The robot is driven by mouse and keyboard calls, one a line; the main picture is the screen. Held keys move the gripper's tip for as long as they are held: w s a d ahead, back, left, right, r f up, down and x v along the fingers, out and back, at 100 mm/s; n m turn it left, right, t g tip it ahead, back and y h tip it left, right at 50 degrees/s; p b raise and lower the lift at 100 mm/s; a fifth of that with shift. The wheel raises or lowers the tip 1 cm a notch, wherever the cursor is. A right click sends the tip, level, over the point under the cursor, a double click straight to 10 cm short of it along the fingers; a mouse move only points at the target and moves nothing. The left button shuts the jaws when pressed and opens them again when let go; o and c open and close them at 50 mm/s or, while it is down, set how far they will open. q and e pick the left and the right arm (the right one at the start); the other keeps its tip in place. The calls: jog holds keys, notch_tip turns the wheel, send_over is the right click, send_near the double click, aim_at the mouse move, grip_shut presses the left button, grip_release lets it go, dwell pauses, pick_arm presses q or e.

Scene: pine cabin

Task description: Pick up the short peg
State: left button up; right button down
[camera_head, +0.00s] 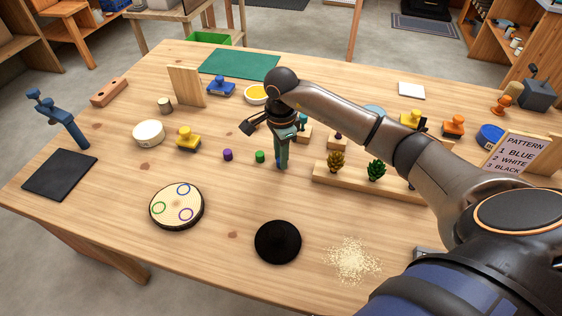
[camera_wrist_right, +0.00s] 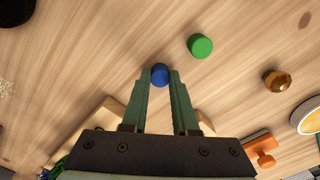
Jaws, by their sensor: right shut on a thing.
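My right gripper (camera_head: 282,164) points down over the middle of the table. In the right wrist view its green fingers (camera_wrist_right: 160,80) are closed on a small round blue peg (camera_wrist_right: 160,74). In the head view the fingers hide this peg, and I cannot tell whether it is clear of the tabletop. A green peg (camera_head: 260,156) stands apart to the left of the fingers; it also shows in the wrist view (camera_wrist_right: 201,46). A purple peg (camera_head: 228,155) stands further left. My left gripper is not in view.
A wooden disc (camera_head: 163,217) with coloured rings lies at the front left. A black round thing (camera_head: 278,242) and sawdust (camera_head: 352,261) are at the front. A wooden strip (camera_head: 320,179) with small plants lies right of the gripper. The tabletop between disc and pegs is clear.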

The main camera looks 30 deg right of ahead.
jog(key=shift+r, duration=0.1)
notch_tip(320, 180, up, 3)
jog(key=shift+f, duration=0.1)
jog(key=w+d+r, duration=0.1)
jog(key=d+r, duration=0.2)
jog(key=w+d+r+b, duration=0.1)
jog(key=w+d+r, duration=0.1)
jog(key=d+r, duration=0.1)
jog(key=w+d+r, duration=0.2)
jog(key=d+r, duration=0.1)
jog(key=d, duration=0.2)
jog(key=shift+w+d+r, duration=0.5)
jog(key=shift+d, duration=0.35)
jog(key=c, duration=1.2)
grip_release()
jog(key=shift+c, duration=0.2)
grip_shut()
